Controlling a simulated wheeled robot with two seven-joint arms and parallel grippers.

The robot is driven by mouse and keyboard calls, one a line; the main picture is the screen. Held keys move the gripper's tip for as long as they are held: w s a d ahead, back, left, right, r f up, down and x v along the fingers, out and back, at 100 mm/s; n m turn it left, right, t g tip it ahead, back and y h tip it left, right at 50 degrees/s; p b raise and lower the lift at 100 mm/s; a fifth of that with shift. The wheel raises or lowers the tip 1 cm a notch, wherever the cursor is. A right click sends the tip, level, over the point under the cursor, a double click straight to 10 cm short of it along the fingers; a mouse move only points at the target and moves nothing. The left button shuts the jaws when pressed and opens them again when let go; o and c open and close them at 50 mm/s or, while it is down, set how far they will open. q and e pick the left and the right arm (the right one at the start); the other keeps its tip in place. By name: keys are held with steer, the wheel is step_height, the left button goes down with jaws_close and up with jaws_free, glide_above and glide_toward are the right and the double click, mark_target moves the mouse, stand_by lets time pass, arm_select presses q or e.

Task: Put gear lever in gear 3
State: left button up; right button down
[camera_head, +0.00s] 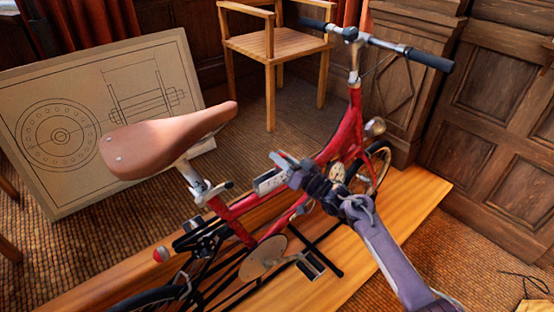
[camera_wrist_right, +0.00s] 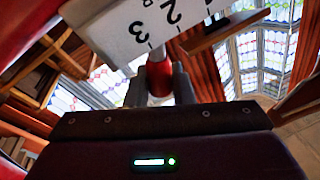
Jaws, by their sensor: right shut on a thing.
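A red bicycle (camera_head: 347,132) with a brown saddle stands on a wooden platform. A white gear box (camera_head: 268,181) is on its frame tube. In the right wrist view the white gear plate (camera_wrist_right: 135,28) shows the numbers 3 and 2 with tick marks. The gear lever (camera_wrist_right: 160,78) has a red end and stands close to the 3 side of the plate; its exact notch is hard to tell. My right gripper (camera_head: 283,164) is shut on the lever, with its dark fingers (camera_wrist_right: 160,82) on either side of the red end. My left gripper is not in view.
The handlebar (camera_head: 400,48) and saddle (camera_head: 165,140) rise on either side of my right gripper. A drawing board (camera_head: 60,180) leans at left. A wooden chair (camera_head: 272,42) stands behind. The platform's right part (camera_head: 410,195) is bare.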

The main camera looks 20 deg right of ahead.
steer(key=shift+w+d+f+m, duration=0.15)
steer(key=shift+d+m, duration=0.15)
steer(key=shift+m, duration=0.2)
steer(key=c, duration=1.3)
jaws_free()
steer(key=v, duration=0.7)
steer(key=shift+s+d+f, duration=0.1)
steer(key=shift+s+d, duration=0.1)
steer(key=shift+s, duration=0.15)
